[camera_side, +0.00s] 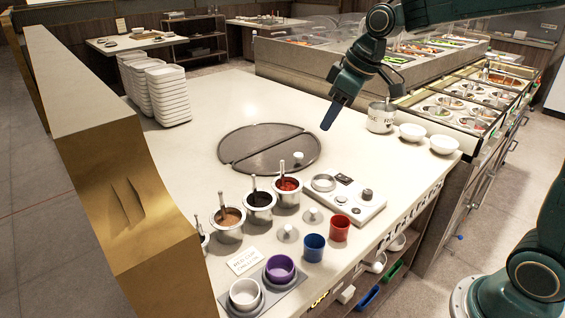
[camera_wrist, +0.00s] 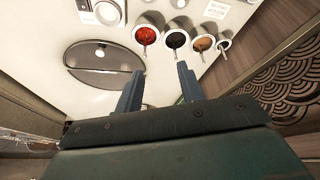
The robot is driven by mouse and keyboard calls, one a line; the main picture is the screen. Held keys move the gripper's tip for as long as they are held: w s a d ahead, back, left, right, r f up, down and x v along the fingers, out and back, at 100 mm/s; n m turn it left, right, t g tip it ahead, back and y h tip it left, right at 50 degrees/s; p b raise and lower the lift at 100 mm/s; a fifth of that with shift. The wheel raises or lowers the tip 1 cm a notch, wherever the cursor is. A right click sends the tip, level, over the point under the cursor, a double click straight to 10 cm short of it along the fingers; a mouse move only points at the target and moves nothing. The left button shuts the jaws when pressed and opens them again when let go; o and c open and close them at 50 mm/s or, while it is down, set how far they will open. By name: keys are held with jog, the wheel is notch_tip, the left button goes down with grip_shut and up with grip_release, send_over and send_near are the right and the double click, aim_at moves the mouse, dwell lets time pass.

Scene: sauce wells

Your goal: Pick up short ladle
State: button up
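Several metal wells with ladle handles stand in a row on the counter. In the side view they are the red sauce well (camera_side: 288,185), the dark sauce well (camera_side: 260,201), the brown sauce well (camera_side: 228,218) and one partly hidden at the left edge of the row. The wrist view shows the red (camera_wrist: 146,35), dark (camera_wrist: 177,41) and brown wells (camera_wrist: 203,44) near its top. A ladle (camera_side: 282,169) leans in the red well; I cannot tell which ladle is the short one. My gripper (camera_side: 328,121) is open and empty above the counter, apart from the wells; its fingers (camera_wrist: 158,88) are spread.
A dark round split plate (camera_side: 240,139) lies flat behind the wells. Blue (camera_side: 313,247), red (camera_side: 339,228) and purple cups (camera_side: 280,268) stand in front.

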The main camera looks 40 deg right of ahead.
jog(key=w+d+f+n+y, duration=0.1)
jog(key=w+d+f+n, duration=0.1)
jog(key=w+f, duration=0.7)
jog(key=w+d, duration=0.1)
jog(key=w, duration=0.2)
jog(key=shift+w+f+g, duration=0.15)
jog(key=shift+f+g, duration=0.1)
jog(key=shift+g, duration=0.05)
send_over(286, 182)
jog(key=s+a, duration=0.1)
jog(key=s, duration=0.1)
notch_tip(286, 182, down, 8)
jog(key=shift+w+a, duration=0.15)
jog(key=shift+a, duration=0.05)
jog(key=shift+x, duration=2.55)
grip_shut()
